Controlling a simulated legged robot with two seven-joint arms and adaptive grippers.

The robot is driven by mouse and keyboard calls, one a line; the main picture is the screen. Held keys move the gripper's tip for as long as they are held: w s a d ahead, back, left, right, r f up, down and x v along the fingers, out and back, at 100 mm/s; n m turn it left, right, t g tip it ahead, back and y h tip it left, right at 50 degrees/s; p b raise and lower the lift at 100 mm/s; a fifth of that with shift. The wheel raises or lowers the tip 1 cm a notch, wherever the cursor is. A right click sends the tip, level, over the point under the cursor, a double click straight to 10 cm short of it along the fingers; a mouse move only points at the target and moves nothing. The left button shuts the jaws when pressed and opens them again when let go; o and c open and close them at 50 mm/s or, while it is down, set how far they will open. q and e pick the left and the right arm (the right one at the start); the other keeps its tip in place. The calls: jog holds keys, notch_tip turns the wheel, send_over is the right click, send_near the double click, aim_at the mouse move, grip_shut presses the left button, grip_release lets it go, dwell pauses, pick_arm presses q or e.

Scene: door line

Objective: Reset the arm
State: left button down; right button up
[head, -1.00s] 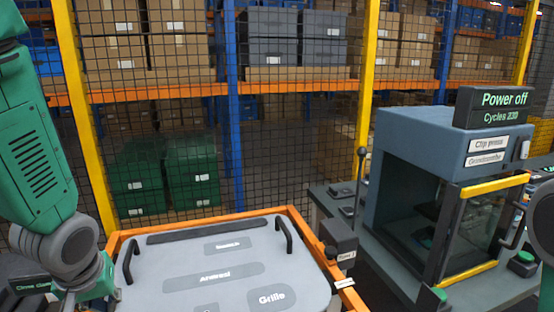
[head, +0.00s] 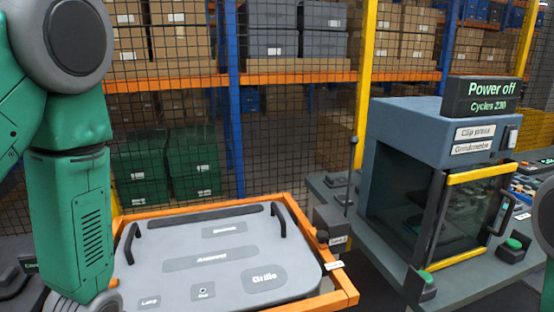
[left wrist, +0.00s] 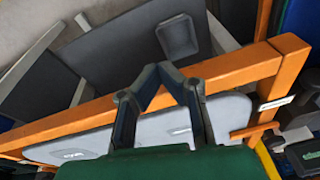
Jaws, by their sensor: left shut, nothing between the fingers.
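My left arm (head: 72,195) is green and grey and hangs down at the left of the head view, in front of the left end of the orange-framed tray. Its gripper is out of the head view, cut off at the lower edge. In the left wrist view my left gripper (left wrist: 160,78) has its dark fingers drawn together at the tips, with nothing between them. It shows over the orange frame rail (left wrist: 238,68) and the grey panel (left wrist: 215,115); whether it touches them I cannot tell. Only a bit of my right arm (head: 544,215) shows at the right edge; its gripper is out of view.
The grey lid (head: 225,262) with two dark handles lies in the orange frame (head: 345,292). A blue-grey clip press (head: 405,135) with a yellow-edged door stands at the right, under a "Power off" sign (head: 492,97). A mesh fence and shelves with boxes stand behind.

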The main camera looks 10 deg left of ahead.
pick_arm(q)
jog(key=s+d+f+m+g+h, duration=0.1)
jog(key=s+d+f+m+g, duration=0.15)
jog(key=s+f, duration=1.15)
jog(key=w+d+f+m+t+b, duration=0.1)
jog(key=w+d+f+m+b, duration=0.1)
jog(key=f+b, duration=0.7)
jog(key=shift+w+d+f+b, duration=0.35)
jog(key=shift+w+d+b, duration=0.2)
jog(key=shift+b, duration=0.6)
pick_arm(e)
notch_tip(320, 180, down, 11)
jog(key=shift+a, duration=0.15)
pick_arm(q)
jog(key=shift+a, duration=0.1)
pick_arm(e)
jog(key=shift+a+f, duration=0.1)
